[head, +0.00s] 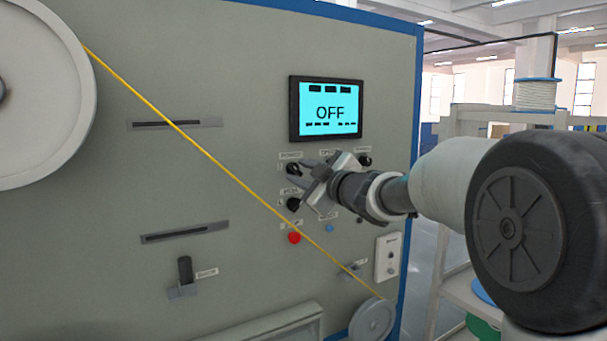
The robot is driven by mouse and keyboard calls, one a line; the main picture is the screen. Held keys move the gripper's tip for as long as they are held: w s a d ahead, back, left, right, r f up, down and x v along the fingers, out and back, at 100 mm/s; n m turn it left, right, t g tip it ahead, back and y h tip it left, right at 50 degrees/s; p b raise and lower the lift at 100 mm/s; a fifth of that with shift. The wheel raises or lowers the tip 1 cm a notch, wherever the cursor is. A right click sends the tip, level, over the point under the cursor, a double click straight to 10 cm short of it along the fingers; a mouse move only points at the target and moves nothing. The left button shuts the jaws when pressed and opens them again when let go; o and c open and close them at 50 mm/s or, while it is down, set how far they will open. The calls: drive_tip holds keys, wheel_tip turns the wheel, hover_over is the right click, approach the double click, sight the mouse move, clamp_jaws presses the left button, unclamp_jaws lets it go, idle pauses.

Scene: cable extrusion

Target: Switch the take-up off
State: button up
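The take-up is a grey machine panel (240,60) with a blue edge. Its screen (331,108) is lit cyan and reads OFF. My gripper (299,176) is at the knobs below the screen, its fingers pointing left toward the panel. A black knob (292,169) under a label that seems to read POWER is at the fingertips. I cannot tell whether the fingers touch it or how far apart they are. Another black knob (293,204) is just below, and a third (365,161) is to the right. The knob labels are small and partly hidden by my gripper.
A yellow cable (185,136) runs diagonally from the large wheel (45,90) to a small pulley (372,320), passing below my gripper. A red button (294,238), a blue button (329,228) and a lever (185,270) sit lower. Shelves with a spool (536,95) stand right.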

drive_tip(key=v, duration=1.7)
drive_tip(key=shift+s, duration=0.2)
drive_tip(key=shift+d, duration=0.25)
drive_tip(key=s+d+f+m+g+h, duration=0.1)
drive_tip(key=s+d+f+m+h, duration=0.25)
drive_tip(key=d+m+h, duration=0.3)
drive_tip(key=s+d+f+m+h, duration=0.3)
drive_tip(key=s+d+m+h, duration=0.15)
drive_tip(key=d, duration=0.25)
drive_tip(key=s+a+f+m+g, duration=0.2)
drive_tip(key=s+f+m+g, duration=0.15)
drive_tip(key=s+f, duration=0.45)
drive_tip(key=s+a+f+m+g, duration=0.2)
drive_tip(key=s+f+g, duration=0.35)
drive_tip(key=s, duration=0.55)
wheel_tip(320, 180, up, 12)
drive_tip(key=y+p, duration=0.1)
drive_tip(key=p, duration=1.2)
drive_tip(key=shift+t, duration=0.3)
drive_tip(key=shift+s+a+r+n, duration=0.1)
drive_tip(key=shift+n, duration=0.15)
